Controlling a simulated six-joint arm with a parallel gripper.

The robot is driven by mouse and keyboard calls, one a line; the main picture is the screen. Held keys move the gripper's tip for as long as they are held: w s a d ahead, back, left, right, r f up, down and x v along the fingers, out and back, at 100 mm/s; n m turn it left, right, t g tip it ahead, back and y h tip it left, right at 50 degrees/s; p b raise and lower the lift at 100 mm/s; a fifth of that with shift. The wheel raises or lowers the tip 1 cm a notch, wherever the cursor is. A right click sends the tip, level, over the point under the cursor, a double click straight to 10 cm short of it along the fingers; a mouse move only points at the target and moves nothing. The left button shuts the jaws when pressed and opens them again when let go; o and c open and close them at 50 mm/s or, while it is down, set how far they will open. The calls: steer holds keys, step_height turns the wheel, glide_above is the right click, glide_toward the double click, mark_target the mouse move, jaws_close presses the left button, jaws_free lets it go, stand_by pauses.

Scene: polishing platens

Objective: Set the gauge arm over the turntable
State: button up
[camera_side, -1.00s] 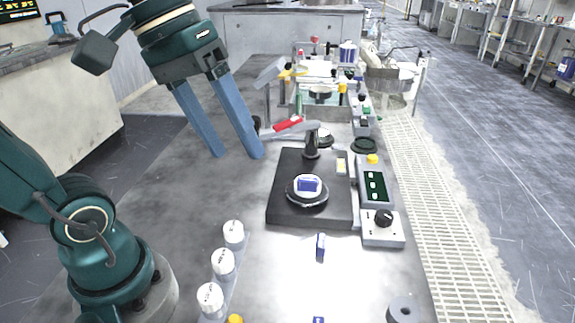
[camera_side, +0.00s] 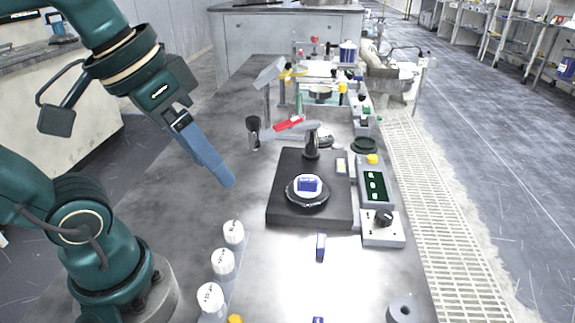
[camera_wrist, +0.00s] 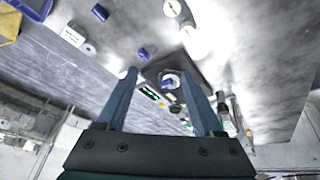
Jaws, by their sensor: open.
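The gauge arm (camera_side: 274,133) is a grey bar with a red grip (camera_side: 289,124). In the side view it runs left from the top of a black post (camera_side: 311,147), behind the turntable and not above it. The turntable (camera_side: 307,201) is a dark round disc on a black base, with a white and blue piece (camera_side: 308,184) on top. It also shows between my fingers in the wrist view (camera_wrist: 172,92). My gripper (camera_side: 228,183) is open and empty, left of the turntable and apart from everything. In the wrist view the gauge arm cannot be made out clearly.
Several white-topped cylinders (camera_side: 223,264) stand in a row front left. A control box (camera_side: 382,228) with a knob is right of the base. A small blue block (camera_side: 320,247) lies in front. A dark cylinder (camera_side: 253,132) and grey stand (camera_side: 268,75) are behind left.

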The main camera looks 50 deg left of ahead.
step_height(320, 180, down, 5)
step_height(320, 180, up, 4)
steer(key=t, duration=0.1)
steer(key=n+t+h, duration=0.9)
steer(key=n+t, duration=0.1)
steer(key=n, duration=1.9)
glide_above(268, 133)
steer(key=v, duration=0.5)
steer(key=shift+w+d+f, duration=0.4)
steer(key=shift+w+f, duration=0.3)
steer(key=shift+f, duration=0.6)
steer(key=shift+w+d+f, duration=0.4)
steer(key=shift+w+f, duration=0.35)
steer(key=shift+f, duration=0.6)
steer(key=shift+w+d+f, duration=0.4)
steer(key=shift+w+f, duration=0.3)
steer(key=shift+f, duration=0.6)
